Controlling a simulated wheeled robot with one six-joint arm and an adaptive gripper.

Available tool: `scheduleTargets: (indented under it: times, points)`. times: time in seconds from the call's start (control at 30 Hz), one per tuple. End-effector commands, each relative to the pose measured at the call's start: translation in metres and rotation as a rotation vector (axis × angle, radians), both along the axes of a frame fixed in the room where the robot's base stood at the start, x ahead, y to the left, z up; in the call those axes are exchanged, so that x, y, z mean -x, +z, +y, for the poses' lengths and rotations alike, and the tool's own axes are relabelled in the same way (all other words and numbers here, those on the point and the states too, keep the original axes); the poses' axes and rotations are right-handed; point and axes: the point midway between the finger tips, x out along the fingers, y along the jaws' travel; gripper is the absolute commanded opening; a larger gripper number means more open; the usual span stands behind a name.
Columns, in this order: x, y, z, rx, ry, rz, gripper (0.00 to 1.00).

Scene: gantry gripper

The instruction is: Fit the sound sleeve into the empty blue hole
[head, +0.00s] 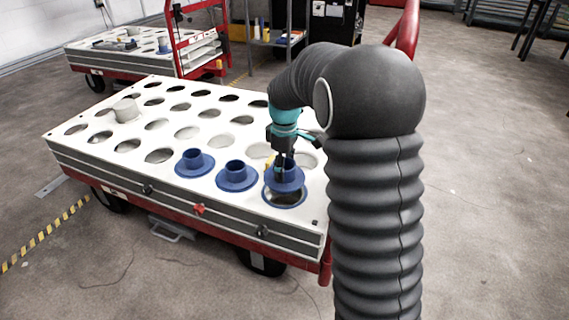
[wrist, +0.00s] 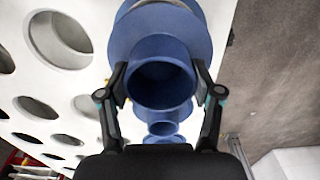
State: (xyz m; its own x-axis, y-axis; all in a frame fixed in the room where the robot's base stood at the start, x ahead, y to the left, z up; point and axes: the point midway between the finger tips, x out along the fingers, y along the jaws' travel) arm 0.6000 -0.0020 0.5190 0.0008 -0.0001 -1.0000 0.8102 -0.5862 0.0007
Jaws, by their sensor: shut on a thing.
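My gripper (head: 283,170) is shut on a blue flanged sleeve (head: 288,183). In the wrist view its two fingers (wrist: 161,85) press on opposite sides of the sleeve's tube (wrist: 160,92), whose open end faces the camera. The sleeve appears upright, over the blue-rimmed hole (head: 285,204) at the near right corner of the white top. The hole's dark opening shows below the flange, so the sleeve looks raised above it. Part of the rim is hidden behind the sleeve. Two more blue sleeves, one in the middle (head: 236,179) and one to its left (head: 194,164), stand along the near edge.
The white cart top (head: 215,155) has rows of open holes. A pale grey sleeve (head: 125,111) stands toward its left end. A second cart (head: 120,58) with a red frame and a shelf (head: 275,38) are behind.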

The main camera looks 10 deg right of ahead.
Motion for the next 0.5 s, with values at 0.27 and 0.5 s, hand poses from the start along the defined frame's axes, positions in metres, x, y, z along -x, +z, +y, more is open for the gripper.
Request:
scheduleTargets:
  times: [0.27,0.5]
  points:
    - [0.0,-0.021,0.0,0.001,0.0,-0.001,0.21]
    - [0.0,-0.022,0.0,0.0,0.0,-0.001,0.21]
